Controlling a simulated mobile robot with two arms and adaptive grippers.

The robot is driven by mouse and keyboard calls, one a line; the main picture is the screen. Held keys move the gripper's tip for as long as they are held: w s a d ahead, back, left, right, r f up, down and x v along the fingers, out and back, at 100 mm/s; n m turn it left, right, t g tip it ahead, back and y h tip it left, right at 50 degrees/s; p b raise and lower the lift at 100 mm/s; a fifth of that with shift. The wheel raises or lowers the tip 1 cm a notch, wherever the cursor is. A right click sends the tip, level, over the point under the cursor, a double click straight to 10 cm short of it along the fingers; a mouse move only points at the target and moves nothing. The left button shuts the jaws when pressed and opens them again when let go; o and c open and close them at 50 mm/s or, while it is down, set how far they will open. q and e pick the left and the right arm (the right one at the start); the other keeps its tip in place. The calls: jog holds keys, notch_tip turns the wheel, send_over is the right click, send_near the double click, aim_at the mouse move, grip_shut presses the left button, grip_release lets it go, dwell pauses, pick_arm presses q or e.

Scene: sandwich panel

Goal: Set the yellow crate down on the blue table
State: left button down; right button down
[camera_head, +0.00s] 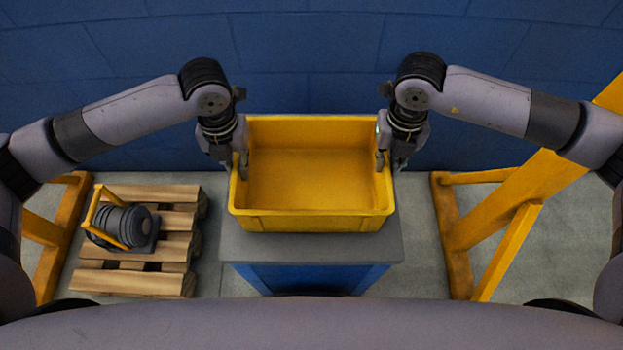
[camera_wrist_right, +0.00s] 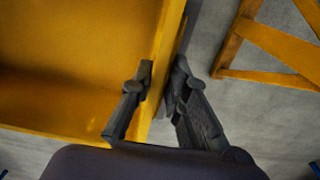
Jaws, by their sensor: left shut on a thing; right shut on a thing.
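The yellow crate (camera_head: 312,222) is empty and looks level. It shows in the middle of the head view, over the grey top of the blue table (camera_head: 312,248). I cannot tell whether its base touches the tabletop. My left gripper (camera_head: 241,170) is shut on the crate's left wall. My right gripper (camera_head: 384,165) is shut on its right wall. In the right wrist view the right gripper's fingers (camera_wrist_right: 160,95) straddle the wall of the crate (camera_wrist_right: 75,55). The crate hides most of the tabletop.
A wooden pallet (camera_head: 135,283) with a dark reel (camera_head: 125,226) stands on the floor at left. Yellow frames stand at left (camera_head: 58,245) and right (camera_head: 455,240) of the table. A blue wall (camera_head: 310,50) is behind. Grey floor shows on both sides of the table.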

pick_arm(q)
jog(key=c, duration=2)
grip_release()
jog(key=shift+a+f, duration=0.15)
jog(key=shift+f, duration=0.15)
pick_arm(e)
jog(key=c, duration=2)
grip_release()
jog(key=shift+d+f, duration=0.15)
jog(key=shift+f, duration=0.1)
pick_arm(q)
jog(key=o, duration=0.4)
jog(key=shift+r, duration=0.1)
pick_arm(e)
jog(key=o, duration=0.5)
jog(key=shift+r, duration=0.1)
jog(key=shift+c, duration=0.2)
pick_arm(q)
jog(key=shift+o, duration=0.2)
pick_arm(e)
jog(key=shift+r, duration=0.2)
pick_arm(q)
notch_tip(320, 180, up, 12)
pick_arm(e)
notch_tip(320, 180, up, 12)
jog(key=shift+f, duration=0.2)
